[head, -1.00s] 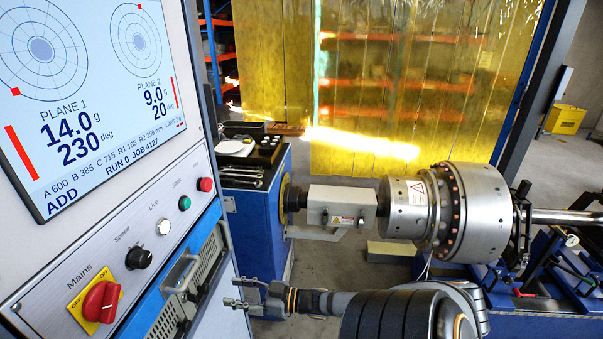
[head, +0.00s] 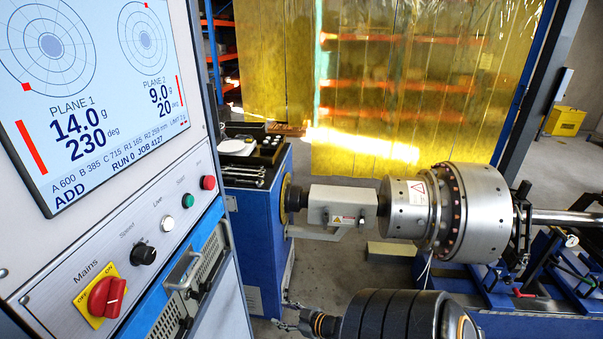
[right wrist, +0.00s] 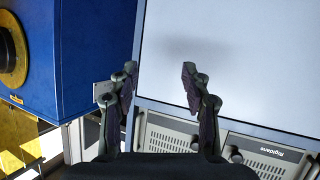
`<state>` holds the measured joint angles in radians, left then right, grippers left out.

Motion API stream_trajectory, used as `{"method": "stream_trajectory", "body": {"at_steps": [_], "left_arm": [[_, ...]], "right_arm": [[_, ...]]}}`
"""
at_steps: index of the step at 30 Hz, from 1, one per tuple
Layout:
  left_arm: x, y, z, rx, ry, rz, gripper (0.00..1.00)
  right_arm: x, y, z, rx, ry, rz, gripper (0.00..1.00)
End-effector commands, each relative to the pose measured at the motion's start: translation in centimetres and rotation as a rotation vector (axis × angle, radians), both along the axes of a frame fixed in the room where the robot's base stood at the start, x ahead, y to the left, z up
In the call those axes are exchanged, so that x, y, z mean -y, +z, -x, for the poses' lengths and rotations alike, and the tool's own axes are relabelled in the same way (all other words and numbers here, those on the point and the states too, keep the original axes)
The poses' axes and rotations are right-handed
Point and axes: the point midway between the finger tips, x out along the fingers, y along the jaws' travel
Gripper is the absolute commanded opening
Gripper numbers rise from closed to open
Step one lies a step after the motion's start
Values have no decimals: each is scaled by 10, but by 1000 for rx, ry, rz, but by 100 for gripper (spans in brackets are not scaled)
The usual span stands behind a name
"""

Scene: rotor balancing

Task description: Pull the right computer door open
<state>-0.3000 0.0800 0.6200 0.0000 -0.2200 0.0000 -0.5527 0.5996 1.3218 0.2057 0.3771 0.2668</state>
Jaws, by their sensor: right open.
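The computer cabinet (head: 222,296) stands at the left, with a pale lower front below a blue-framed rack unit. In the right wrist view a plain pale panel (right wrist: 235,65), which looks like its door, fills the upper right. A small grey bracket (right wrist: 103,90) shows by the left finger; contact is unclear. My left gripper is out of view.
A silver rotor (head: 478,212) lies on the blue balancing machine (head: 270,225) to the right. A red mains switch (head: 104,297) and a screen (head: 95,85) are on the cabinet. A vented rack unit (right wrist: 170,137) borders the panel.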

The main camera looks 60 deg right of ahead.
Motion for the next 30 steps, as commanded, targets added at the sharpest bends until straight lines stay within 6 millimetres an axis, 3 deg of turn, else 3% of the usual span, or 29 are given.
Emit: {"method": "stream_trajectory", "body": {"at_steps": [9, 15, 21, 30], "left_arm": [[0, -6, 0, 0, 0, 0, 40], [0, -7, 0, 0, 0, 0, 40], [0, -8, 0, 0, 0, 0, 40], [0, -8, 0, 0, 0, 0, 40]], "right_arm": [[7, -69, 36, -165, -91, 32, 48], [5, -98, 54, -242, -122, 44, 48], [3, -109, 62, -273, -134, 47, 48], [4, -109, 63, -275, -134, 47, 48]]}}
